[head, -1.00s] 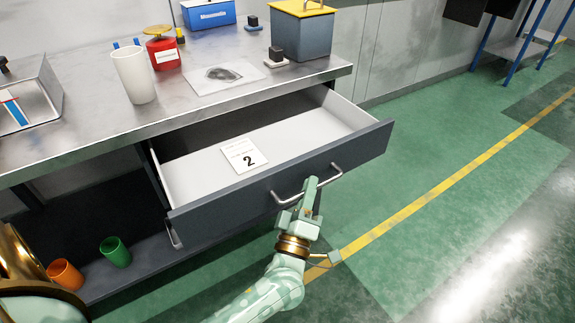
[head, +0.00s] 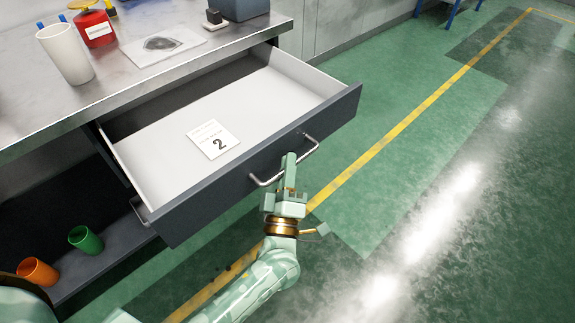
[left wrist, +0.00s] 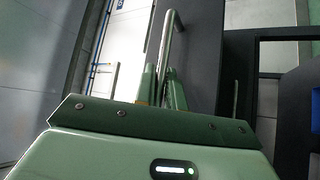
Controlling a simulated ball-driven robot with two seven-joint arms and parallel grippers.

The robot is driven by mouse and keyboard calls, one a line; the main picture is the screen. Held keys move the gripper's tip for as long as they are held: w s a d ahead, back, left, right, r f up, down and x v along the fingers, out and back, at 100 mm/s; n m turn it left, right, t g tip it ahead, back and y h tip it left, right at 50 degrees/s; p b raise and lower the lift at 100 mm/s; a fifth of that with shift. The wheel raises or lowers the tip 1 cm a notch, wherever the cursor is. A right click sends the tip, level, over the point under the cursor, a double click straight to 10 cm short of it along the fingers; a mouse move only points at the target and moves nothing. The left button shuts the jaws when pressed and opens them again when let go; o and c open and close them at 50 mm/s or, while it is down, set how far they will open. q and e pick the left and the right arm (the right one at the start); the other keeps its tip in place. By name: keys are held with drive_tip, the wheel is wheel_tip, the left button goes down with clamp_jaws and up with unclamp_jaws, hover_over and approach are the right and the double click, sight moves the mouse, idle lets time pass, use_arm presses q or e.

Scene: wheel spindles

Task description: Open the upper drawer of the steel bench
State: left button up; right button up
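The upper drawer (head: 270,95) of the steel bench (head: 30,115) stands well open. Its inside is white, and a white card marked 2 (head: 213,139) lies in it. The drawer's dark front carries a bar handle (head: 264,181). My left gripper (head: 290,160) is at the middle of this handle, in front of the drawer. In the left wrist view the handle bar (left wrist: 170,35) runs down between the two fingers (left wrist: 162,88), which are closed around it. My right gripper is not in view.
On the bench top are a white cup (head: 66,55), a red canister (head: 94,27) and a sheet with a grey patch (head: 162,45). An orange cup (head: 38,272) and a green cup (head: 85,239) stand on the lower shelf. The green floor at the right is clear.

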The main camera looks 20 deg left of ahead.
use_arm(q)
drive_tip(key=shift+o, duration=0.4)
drive_tip(key=shift+s+d+f, duration=0.1)
drive_tip(key=shift+s+f, duration=0.05)
drive_tip(key=shift+s, duration=0.15)
drive_tip(key=p+v, duration=0.1)
drive_tip(key=v, duration=1.4)
drive_tip(key=shift+s+f+p, duration=0.15)
drive_tip(key=shift+s+p, duration=0.15)
drive_tip(key=shift+p, duration=0.1)
